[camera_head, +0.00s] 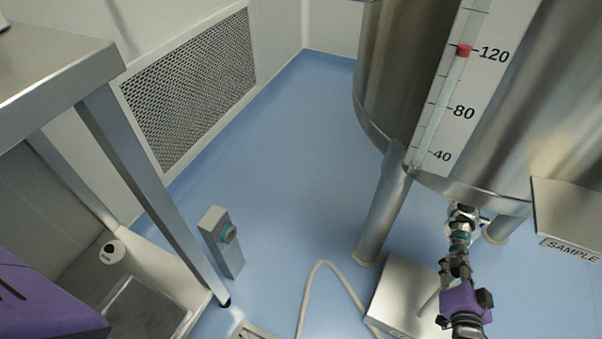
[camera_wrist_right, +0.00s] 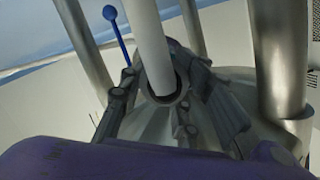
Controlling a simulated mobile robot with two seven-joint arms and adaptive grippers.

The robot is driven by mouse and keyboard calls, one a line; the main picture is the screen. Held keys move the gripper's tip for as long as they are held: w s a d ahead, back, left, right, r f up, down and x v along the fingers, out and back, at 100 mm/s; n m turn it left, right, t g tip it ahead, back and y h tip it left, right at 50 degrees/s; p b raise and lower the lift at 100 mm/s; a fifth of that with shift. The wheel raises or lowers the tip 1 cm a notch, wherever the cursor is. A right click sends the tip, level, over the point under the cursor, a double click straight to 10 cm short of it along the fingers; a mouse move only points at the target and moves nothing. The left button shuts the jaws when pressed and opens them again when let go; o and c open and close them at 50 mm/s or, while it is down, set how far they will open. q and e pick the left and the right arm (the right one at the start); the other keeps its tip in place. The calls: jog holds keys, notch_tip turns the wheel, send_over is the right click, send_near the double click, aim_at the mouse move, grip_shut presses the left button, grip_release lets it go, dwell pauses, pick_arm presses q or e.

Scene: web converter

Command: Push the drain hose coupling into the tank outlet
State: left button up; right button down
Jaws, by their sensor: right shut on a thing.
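The steel tank (camera_head: 385,75) stands at the right on legs, and its outlet (camera_head: 463,214) points down under the tank's bottom. My right gripper (camera_head: 459,256) is below the outlet, shut on the drain hose coupling (camera_head: 459,238), which shows a teal band. The coupling is close under the outlet and roughly in line with it; I cannot tell whether they touch. In the right wrist view, the fingers (camera_wrist_right: 172,100) lie on both sides of a dark ring with a pale tube (camera_wrist_right: 150,40) running from it. My left gripper is out of view.
A pale hose (camera_head: 321,267) loops on the blue floor. A steel box (camera_head: 398,290) stands beside my right arm, and a SAMPLE plate (camera_head: 570,248) is at the right. A blue ball-ended lever (camera_wrist_right: 118,35) is near the fingers. A steel table (camera_head: 60,75) is at the left.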

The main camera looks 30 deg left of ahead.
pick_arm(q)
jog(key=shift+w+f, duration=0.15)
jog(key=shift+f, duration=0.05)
pick_arm(e)
jog(key=shift+w+r, duration=0.1)
jog(key=shift+w, duration=0.75)
dwell(0.4)
jog(key=c, duration=1.2)
grip_release()
jog(key=shift+s, duration=0.25)
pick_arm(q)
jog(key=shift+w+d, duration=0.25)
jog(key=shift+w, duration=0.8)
pick_arm(e)
jog(key=v, duration=1.1)
jog(key=shift+s, duration=0.3)
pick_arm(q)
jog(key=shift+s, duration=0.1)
